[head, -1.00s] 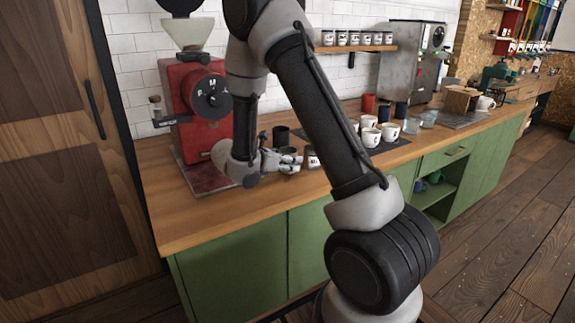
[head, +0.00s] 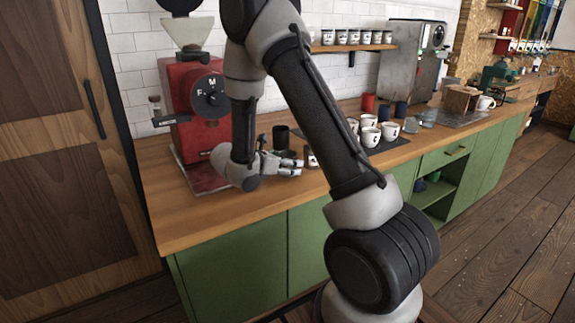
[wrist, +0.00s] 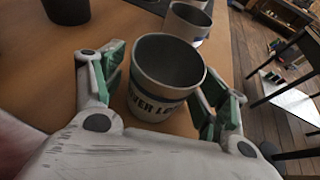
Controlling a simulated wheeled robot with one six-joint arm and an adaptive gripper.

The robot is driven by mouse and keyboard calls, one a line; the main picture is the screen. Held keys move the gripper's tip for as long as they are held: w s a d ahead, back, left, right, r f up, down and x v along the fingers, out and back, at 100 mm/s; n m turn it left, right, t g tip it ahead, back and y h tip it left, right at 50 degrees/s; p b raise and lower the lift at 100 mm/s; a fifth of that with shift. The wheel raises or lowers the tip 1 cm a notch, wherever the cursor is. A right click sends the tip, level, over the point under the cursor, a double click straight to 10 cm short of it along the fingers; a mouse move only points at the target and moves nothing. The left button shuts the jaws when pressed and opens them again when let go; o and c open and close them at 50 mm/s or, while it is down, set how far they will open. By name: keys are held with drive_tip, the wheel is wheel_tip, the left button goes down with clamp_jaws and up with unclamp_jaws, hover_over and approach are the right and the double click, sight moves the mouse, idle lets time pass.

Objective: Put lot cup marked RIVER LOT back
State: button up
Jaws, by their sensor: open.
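The lot cup (wrist: 160,85) stands upright on the wooden counter in the wrist view. My gripper (wrist: 163,92) is open, with one finger on each side of the cup. I cannot tell whether the fingers touch it. In the head view my gripper (head: 291,168) is low over the counter, and a small part of the cup (head: 311,158) shows just beyond its fingertips. A shelf (head: 352,48) on the wall holds a row of several similar labelled cups.
A red grinder (head: 190,110) stands left of my gripper. A dark cup (head: 281,138) is close behind the gripper. Several white cups (head: 370,136) stand on a dark mat to the right. Another cup (wrist: 187,22) stands beyond the lot cup. The counter's front left is clear.

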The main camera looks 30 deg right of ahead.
drive_tip(key=v, duration=1.1)
drive_tip(key=shift+r, duration=0.1)
drive_tip(key=shift+s+a+r, duration=0.1)
drive_tip(key=shift+r, duration=0.15)
drive_tip(key=s+d+r+m+g+y, duration=0.2)
drive_tip(key=s+d+r+m+y, duration=0.1)
drive_tip(key=s+d+r+m, duration=0.25)
drive_tip(key=s+d+r+m+g+y, duration=0.2)
drive_tip(key=s+r+m, duration=0.35)
drive_tip(key=s, duration=0.35)
drive_tip(key=s+a+r+m+t+y, duration=0.2)
drive_tip(key=s+m+y, duration=0.2)
drive_tip(key=s+m, duration=0.1)
drive_tip(key=s+a+r+m+t+y, duration=0.2)
drive_tip(key=s+m+y, duration=0.2)
drive_tip(key=s, duration=0.4)
drive_tip(key=shift+s+a+m+t, duration=0.15)
drive_tip(key=shift+s+m+t, duration=0.1)
drive_tip(key=shift+m+t, duration=0.2)
